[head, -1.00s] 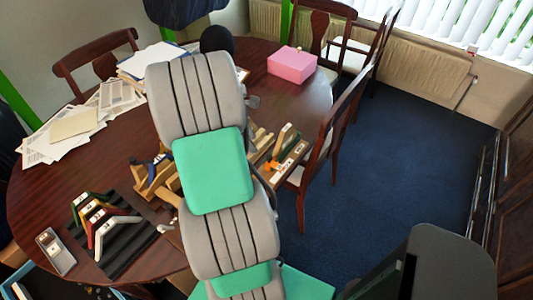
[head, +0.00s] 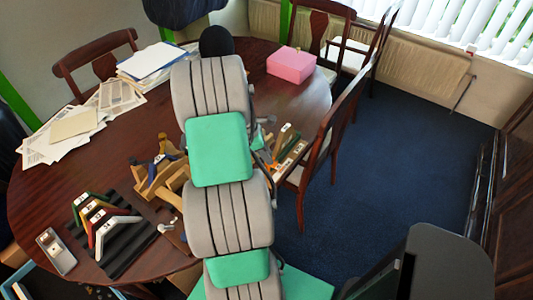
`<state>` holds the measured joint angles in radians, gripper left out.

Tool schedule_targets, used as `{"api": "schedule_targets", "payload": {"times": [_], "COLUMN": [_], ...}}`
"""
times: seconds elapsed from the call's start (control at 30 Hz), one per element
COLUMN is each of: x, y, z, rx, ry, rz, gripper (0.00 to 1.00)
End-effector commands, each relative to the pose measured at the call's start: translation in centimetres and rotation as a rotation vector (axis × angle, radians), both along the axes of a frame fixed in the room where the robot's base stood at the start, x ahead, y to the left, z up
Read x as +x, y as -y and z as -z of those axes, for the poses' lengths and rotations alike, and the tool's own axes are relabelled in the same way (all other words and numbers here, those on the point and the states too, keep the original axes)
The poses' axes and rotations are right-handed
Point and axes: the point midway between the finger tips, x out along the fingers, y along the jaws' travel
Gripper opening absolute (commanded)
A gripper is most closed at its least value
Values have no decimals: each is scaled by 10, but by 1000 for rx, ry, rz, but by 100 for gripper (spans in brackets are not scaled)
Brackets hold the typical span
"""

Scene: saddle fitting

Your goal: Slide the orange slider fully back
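My arm's grey and green links rise through the middle of the head view and cover part of the table. My gripper is not visible; it is hidden behind these links. I cannot make out the orange slider in this view. A wooden fixture (head: 163,183) with a dark blue part stands on the table just left of my arm. A narrow tray (head: 290,158) with several angled pieces lies just right of my arm, partly covered by it.
A black ribbed rack (head: 122,262) holds several coloured angled pieces at the table's front left. A grey device (head: 56,252) lies left of it. Papers (head: 62,130), a pink box (head: 291,64) and a black rounded object (head: 216,41) are farther back. Chairs surround the wooden table (head: 40,190).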

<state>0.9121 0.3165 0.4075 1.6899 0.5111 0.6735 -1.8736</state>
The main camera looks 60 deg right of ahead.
Motion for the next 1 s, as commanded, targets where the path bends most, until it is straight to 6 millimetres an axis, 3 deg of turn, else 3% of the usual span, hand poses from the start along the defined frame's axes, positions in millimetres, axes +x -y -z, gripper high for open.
{"api": "schedule_targets", "payload": {"times": [0.37,1.0], "x": [0,0], "y": [0,0], "z": [0,-1], "rx": [0,0], "ry": [0,0], "rz": [0,0], "gripper": [1,0]}}
